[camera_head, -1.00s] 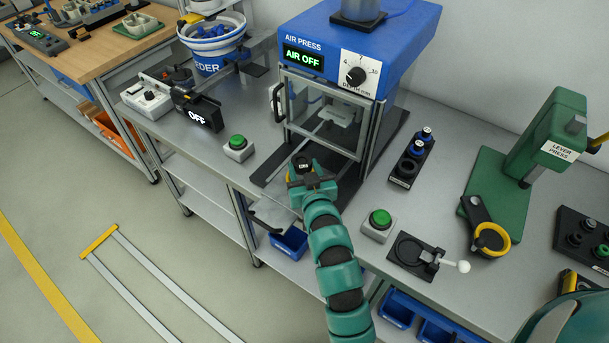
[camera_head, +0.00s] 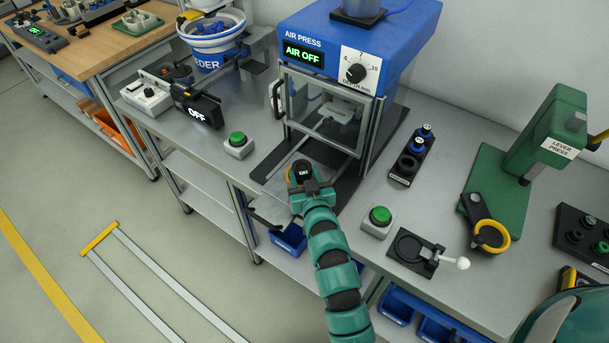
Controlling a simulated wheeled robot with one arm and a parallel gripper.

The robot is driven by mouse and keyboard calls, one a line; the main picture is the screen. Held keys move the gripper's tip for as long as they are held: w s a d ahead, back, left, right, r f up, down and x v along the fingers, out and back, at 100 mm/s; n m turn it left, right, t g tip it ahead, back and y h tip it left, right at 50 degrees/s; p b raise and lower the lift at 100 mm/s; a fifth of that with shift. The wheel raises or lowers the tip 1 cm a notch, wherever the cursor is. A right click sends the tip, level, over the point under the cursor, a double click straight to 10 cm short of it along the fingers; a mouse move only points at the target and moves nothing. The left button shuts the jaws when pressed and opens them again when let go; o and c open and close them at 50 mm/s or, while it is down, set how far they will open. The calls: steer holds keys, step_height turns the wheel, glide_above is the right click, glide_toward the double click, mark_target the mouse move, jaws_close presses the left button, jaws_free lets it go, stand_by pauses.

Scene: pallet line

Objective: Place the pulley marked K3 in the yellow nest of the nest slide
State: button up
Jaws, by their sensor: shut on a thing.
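My gripper (camera_head: 304,180) is at the front of the air press, shut on a black pulley (camera_head: 302,167). The pulley has a small white marking on its side, too small to read surely. A sliver of yellow (camera_head: 290,176) shows just left of the pulley, low at the front of the press. It looks like the rim of the yellow nest, mostly hidden by the pulley and gripper. I cannot tell whether the pulley sits in it or is above it. The dark base of the slide (camera_head: 268,172) runs out from under the press door.
The air press (camera_head: 345,40) reads AIR OFF. Green buttons (camera_head: 237,139) (camera_head: 380,215) stand left and right of my gripper. A black holder (camera_head: 405,172) with blue-topped parts is to the right. The lever press (camera_head: 545,140) has a yellow ring (camera_head: 492,237) before it.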

steer(key=o, duration=1.1)
steer(key=shift+f, duration=0.15)
steer(key=shift+c, duration=0.2)
steer(key=shift+r+p, duration=0.3)
steer(key=shift+r, duration=0.05)
steer(key=shift+r+p, duration=0.4)
steer(key=shift+r, duration=0.1)
steer(key=b+v, duration=0.1)
steer(key=v, duration=0.9)
steer(key=shift+p+v, duration=0.75)
steer(key=shift+v, duration=0.2)
steer(key=shift+f, duration=0.15)
